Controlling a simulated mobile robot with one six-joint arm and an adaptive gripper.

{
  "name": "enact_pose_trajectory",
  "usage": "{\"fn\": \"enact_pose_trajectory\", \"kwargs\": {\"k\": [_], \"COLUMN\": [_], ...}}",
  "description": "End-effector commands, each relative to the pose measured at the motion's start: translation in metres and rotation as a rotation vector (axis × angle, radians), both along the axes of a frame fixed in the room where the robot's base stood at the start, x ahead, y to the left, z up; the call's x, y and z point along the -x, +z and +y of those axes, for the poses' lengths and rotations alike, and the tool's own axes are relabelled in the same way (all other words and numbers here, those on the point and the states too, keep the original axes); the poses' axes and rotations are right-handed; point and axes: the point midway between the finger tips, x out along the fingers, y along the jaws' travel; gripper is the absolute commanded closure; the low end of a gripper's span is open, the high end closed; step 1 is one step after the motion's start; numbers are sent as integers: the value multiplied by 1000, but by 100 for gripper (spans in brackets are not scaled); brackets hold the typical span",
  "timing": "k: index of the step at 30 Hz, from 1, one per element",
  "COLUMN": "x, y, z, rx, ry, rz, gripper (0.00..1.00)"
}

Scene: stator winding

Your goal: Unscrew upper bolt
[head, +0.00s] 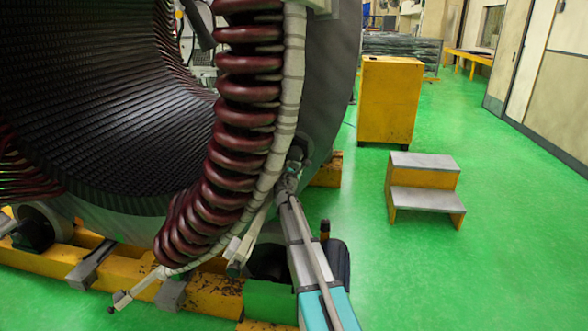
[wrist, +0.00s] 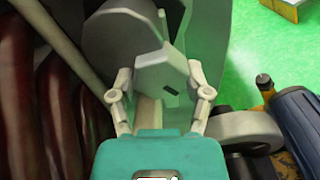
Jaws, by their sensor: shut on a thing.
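My gripper (wrist: 160,77) shows in the wrist view with one pale finger on each side of a grey angular, bolt-head-like piece (wrist: 163,72). It is shut on this piece, which I take to be the upper bolt. The piece has a small dark slot and sits in front of a grey round disc (wrist: 112,28). In the head view my gripper (head: 291,167) is at the outer side of the stator's (head: 130,110) winding end, beside the pale ring (head: 285,115). The bolt is too small or hidden to make out there.
Dark red coils (head: 245,100) stand close left of my gripper. A yellow frame (head: 205,290) lies under the stator. A blue-black cylindrical part (wrist: 300,115) is at right in the wrist view. A step stool (head: 425,185) and yellow cabinet (head: 390,100) stand on open green floor.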

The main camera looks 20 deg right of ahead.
Motion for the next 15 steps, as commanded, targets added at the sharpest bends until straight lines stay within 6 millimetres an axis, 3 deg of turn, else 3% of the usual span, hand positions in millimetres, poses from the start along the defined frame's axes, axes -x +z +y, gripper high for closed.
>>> {"fn": "enact_pose_trajectory", "kwargs": {"k": [15], "x": [0], "y": [0], "z": [-1], "rx": [407], "ry": [1], "rz": [275], "gripper": [84]}}
